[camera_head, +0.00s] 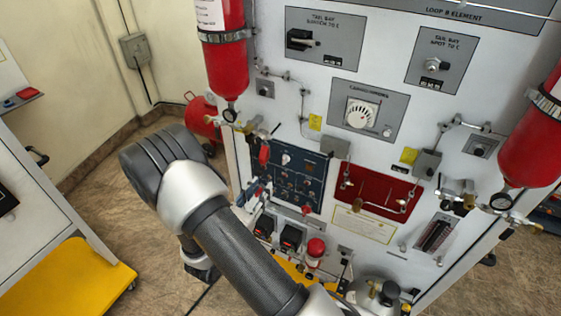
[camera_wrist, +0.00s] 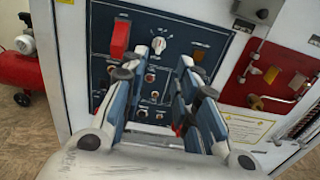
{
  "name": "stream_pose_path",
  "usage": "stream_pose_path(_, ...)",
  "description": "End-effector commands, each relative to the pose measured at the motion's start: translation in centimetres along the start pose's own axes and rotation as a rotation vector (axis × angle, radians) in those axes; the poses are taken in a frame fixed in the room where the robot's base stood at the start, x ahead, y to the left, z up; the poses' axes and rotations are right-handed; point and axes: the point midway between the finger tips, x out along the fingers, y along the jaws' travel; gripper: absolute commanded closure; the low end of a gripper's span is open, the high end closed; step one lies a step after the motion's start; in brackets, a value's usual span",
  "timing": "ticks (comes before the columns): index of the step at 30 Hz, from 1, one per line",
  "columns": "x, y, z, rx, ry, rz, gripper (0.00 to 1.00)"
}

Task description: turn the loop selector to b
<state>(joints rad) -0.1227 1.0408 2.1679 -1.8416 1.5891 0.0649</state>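A dark blue panel (camera_wrist: 208,60) fills the middle of the wrist view and also shows in the head view (camera_head: 313,163). Near its top is a white rotary knob (camera_wrist: 158,46), which looks like the loop selector; its lettering is too small to read. The knob also shows in the head view (camera_head: 285,159). My gripper (camera_wrist: 163,62) points at the panel, its two fingers spread apart with nothing between them. In the wrist view the knob appears between the fingertips, beyond them. I cannot tell exactly how far off it is.
A red lever or cover (camera_wrist: 120,38) sits left of the knob. Several small switches are below it. A red panel with piping (camera_head: 378,190) is to the right. Red cylinders (camera_head: 226,62) hang at both sides.

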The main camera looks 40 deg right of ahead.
Motion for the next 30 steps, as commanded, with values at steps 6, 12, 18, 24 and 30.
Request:
stream_pose_path(6, 5.1, -0.3, 0.1, 0.001, -0.001, -0.008, 0.72)
stream_pose_path(12, 9.3, -0.2, 0.1, 0.002, 0.0, -0.006, 0.72)
stream_pose_path(18, 12.2, -0.1, 0.0, 0.001, 0.001, -0.003, 0.72)
stream_pose_path(24, 13.4, -0.1, 0.0, -0.001, 0.0, -0.001, 0.72)
stream_pose_path(30, 13.5, -0.1, 0.0, -0.001, 0.0, -0.001, 0.72)
